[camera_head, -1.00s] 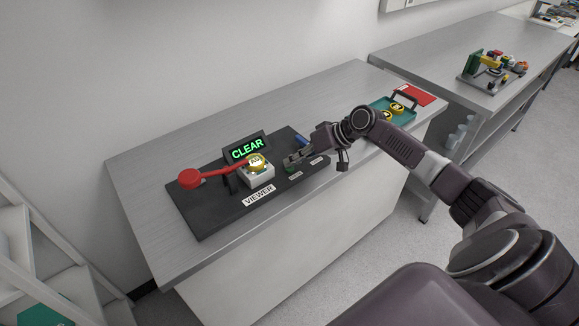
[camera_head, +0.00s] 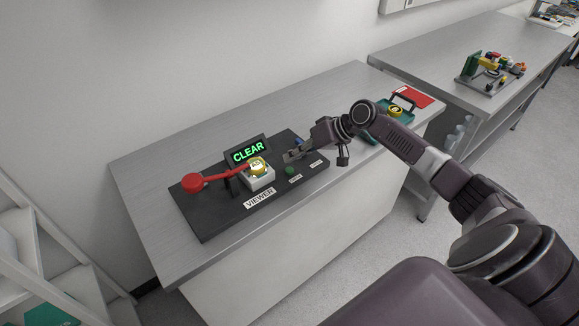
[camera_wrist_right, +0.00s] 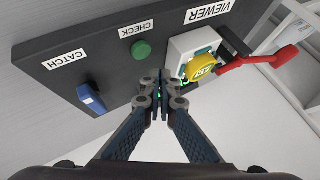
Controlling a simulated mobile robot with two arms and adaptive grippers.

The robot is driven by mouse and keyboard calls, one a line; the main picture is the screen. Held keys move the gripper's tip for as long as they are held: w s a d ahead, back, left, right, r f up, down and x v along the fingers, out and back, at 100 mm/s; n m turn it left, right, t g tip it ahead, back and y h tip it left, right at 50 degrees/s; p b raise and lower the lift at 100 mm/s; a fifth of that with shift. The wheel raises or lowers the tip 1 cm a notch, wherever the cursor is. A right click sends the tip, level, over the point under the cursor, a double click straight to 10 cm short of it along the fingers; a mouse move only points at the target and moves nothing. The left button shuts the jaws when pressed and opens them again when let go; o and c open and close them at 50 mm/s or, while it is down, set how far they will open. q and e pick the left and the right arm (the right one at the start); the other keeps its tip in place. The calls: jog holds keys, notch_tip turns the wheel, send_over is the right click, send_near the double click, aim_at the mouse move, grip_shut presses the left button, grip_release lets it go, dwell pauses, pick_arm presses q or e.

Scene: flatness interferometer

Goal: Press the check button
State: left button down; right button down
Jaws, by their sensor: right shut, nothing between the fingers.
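The green check button (camera_head: 290,170) sits on the dark viewer panel (camera_head: 215,226), with a CHECK label beside it. It also shows in the right wrist view (camera_wrist_right: 142,49), clear of the fingers. My right gripper (camera_head: 287,157) is shut and empty. It hovers over the panel just behind the button in the head view; in the wrist view its fingertips (camera_wrist_right: 159,76) lie below the button, apart from it in the picture. The display (camera_head: 247,151) reads CLEAR in green. My left gripper is not in view.
A yellow round piece (camera_head: 257,166) sits on a white block beside a red lever (camera_head: 194,183). A blue catch (camera_wrist_right: 90,98) is on the panel near the gripper. A teal tray (camera_head: 380,113) and red sheet (camera_head: 413,96) lie at the right.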

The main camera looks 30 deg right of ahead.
aim_at(292, 170)
notch_tip(292, 170, up, 3)
jog(key=shift+r+p, duration=0.15)
jog(key=shift+p, duration=0.9)
